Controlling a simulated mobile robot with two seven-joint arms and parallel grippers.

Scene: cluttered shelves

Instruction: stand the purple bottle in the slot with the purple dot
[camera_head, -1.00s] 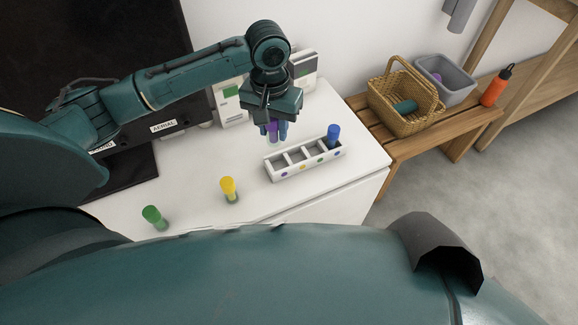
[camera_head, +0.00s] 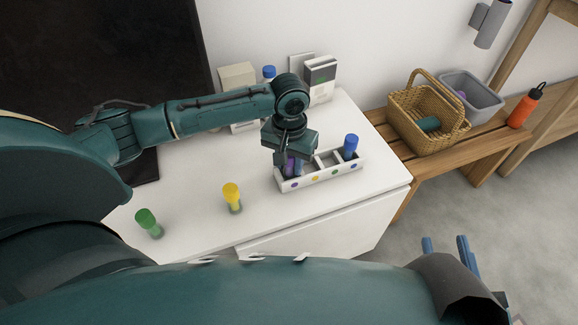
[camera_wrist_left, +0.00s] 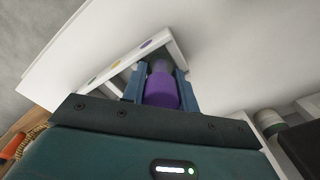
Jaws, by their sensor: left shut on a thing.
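The purple bottle (camera_head: 290,166) is between the fingers of my left gripper (camera_head: 288,165), which is shut on it. It looks roughly upright at the left end slot of the white rack (camera_head: 322,178), the one with the purple dot (camera_head: 295,185). In the left wrist view the purple bottle (camera_wrist_left: 161,92) sits between the blue fingers, with the rack's end walls around its lower part. Its base is hidden, so I cannot tell whether it touches the slot floor. My right gripper (camera_head: 446,248) shows at the lower right, its blue fingers apart and empty.
A blue bottle (camera_head: 351,146) stands in the rack's right end slot. A yellow bottle (camera_head: 232,197) and a green bottle (camera_head: 148,222) stand on the white top to the left. Boxes (camera_head: 320,78) stand behind the rack. A wicker basket (camera_head: 428,115) is on the bench.

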